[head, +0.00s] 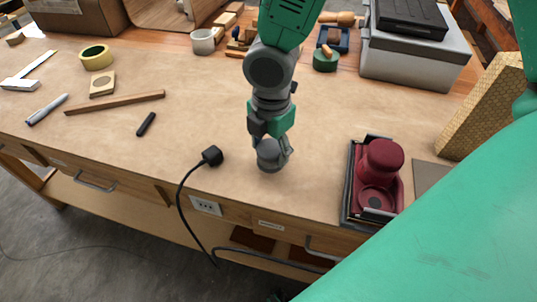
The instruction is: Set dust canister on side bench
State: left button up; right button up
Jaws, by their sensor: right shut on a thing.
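My right gripper (271,141) points down over the middle of the brown-topped bench (205,115), near its front edge. It is shut on a small dark grey rounded thing (270,160), which looks like the dust canister. The fingers hide part of it, and I cannot tell whether its underside touches the bench top. I cannot tell whether this bench is the side bench. My left gripper is not in view.
A dark red sander (381,160) sits in a black tray to the right. A black plug (212,156) with its cable lies left of the gripper. A grey case (413,60) stands at the back right.

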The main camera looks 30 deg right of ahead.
aim_at(272, 149)
jog(key=shift+s+f, duration=0.2)
jog(key=shift+f, duration=1.05)
jog(key=shift+w+d, duration=0.1)
jog(key=shift+w, duration=0.1)
jog(key=o, duration=1.4)
jog(key=shift+f, duration=0.1)
jog(key=shift+c, duration=0.2)
notch_tip(272, 149, up, 12)
jog(key=shift+s+r+p, duration=0.1)
jog(key=shift+p, duration=0.75)
jog(key=shift+s, duration=0.1)
